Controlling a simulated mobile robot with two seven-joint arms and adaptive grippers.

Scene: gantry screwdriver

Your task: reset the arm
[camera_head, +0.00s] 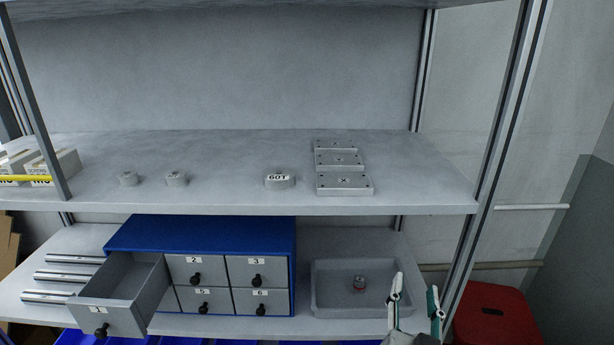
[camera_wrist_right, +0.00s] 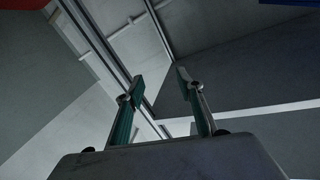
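My right gripper (camera_head: 415,308) is at the bottom right of the head view, in front of the lower shelf's right end. Its two fingers are spread apart with nothing between them. In the right wrist view the same gripper (camera_wrist_right: 158,95) shows two apart fingers and an empty gap, with shelf posts and panels beyond. My left gripper is in neither view.
A blue cabinet (camera_head: 200,224) stands on the lower shelf with drawer 1 (camera_head: 112,309) pulled out. The upper shelf (camera_head: 230,165) carries small grey parts and several flat plates (camera_head: 345,184). A red stool (camera_head: 495,312) is at the right.

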